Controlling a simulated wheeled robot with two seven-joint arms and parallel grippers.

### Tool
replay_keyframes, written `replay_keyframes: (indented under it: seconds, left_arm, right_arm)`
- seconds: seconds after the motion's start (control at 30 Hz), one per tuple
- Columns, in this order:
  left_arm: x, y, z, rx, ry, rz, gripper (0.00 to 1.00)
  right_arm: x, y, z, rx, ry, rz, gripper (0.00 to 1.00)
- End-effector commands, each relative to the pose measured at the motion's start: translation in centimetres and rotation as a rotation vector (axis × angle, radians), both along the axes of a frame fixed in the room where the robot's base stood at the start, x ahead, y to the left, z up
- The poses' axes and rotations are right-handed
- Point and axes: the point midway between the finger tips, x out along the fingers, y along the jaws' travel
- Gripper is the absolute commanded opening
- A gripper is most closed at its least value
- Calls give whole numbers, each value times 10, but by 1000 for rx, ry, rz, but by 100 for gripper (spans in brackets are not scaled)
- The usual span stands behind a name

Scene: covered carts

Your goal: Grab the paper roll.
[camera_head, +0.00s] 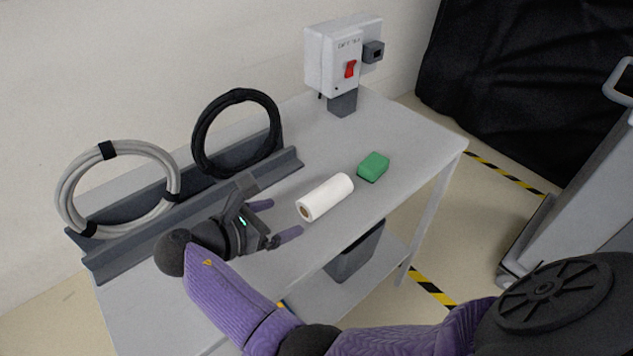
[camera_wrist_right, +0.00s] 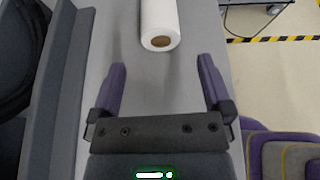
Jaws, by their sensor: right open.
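The white paper roll (camera_head: 326,197) lies on its side on the grey table, with its brown core end facing my right gripper. My right gripper (camera_head: 280,219) is open and empty, just left of the roll, with its fingers pointing toward it. In the right wrist view, the roll (camera_wrist_right: 159,22) lies ahead of the open fingers (camera_wrist_right: 163,82), between their lines and apart from them. My left gripper is not in view.
A green block (camera_head: 373,166) lies beyond the roll on the table (camera_head: 296,142). A grey rack (camera_head: 190,207) holds a grey cable coil (camera_head: 66,190) and a black one (camera_head: 198,134) along the wall. A white switch box (camera_head: 330,62) stands at the back.

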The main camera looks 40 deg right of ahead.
Motion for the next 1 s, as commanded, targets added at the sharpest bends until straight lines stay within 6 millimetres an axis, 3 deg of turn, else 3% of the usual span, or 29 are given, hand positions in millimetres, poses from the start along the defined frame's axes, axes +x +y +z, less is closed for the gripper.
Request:
replay_keyframes:
  seconds: [0.4, 0.63, 1.0]
  left_arm:
    - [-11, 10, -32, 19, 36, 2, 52]
    - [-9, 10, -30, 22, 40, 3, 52]
    - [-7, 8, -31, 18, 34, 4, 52]
  right_arm:
    - [10, -73, -30, -4, 1, -1, 100]
    - [11, -77, -27, -1, -1, 1, 98]
    - [11, -77, -27, -1, 0, 1, 20]
